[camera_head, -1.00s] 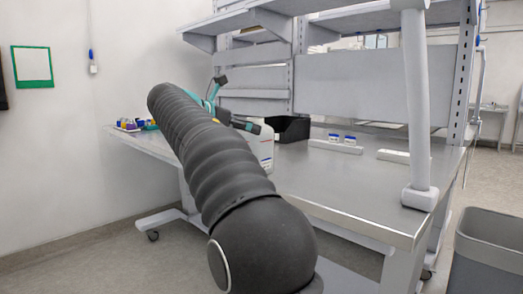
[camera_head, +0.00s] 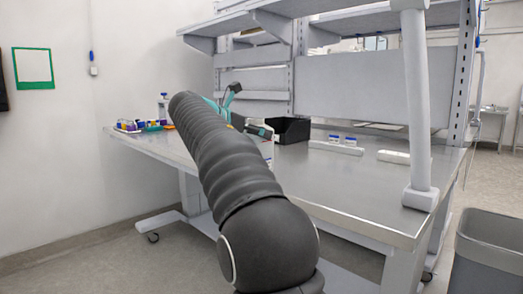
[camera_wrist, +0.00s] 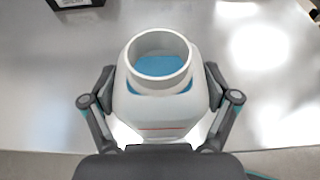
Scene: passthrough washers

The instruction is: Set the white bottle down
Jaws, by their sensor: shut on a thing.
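The white bottle (camera_wrist: 160,112) has an open round neck with blue inside, and it fills the middle of the wrist view. My gripper (camera_wrist: 159,100) is shut on it, with one finger on each side of its body. In the head view the bottle (camera_head: 267,149) is mostly hidden behind my arm, over the metal bench (camera_head: 330,185). It looks upright. I cannot tell whether its base touches the bench top.
A black bin (camera_head: 288,130) stands behind the bottle. Small blue-capped jars (camera_head: 350,140) sit in a white rack to the right. Colourful small items (camera_head: 130,126) and another bottle (camera_head: 164,108) are at the left end. The bench's front right is clear.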

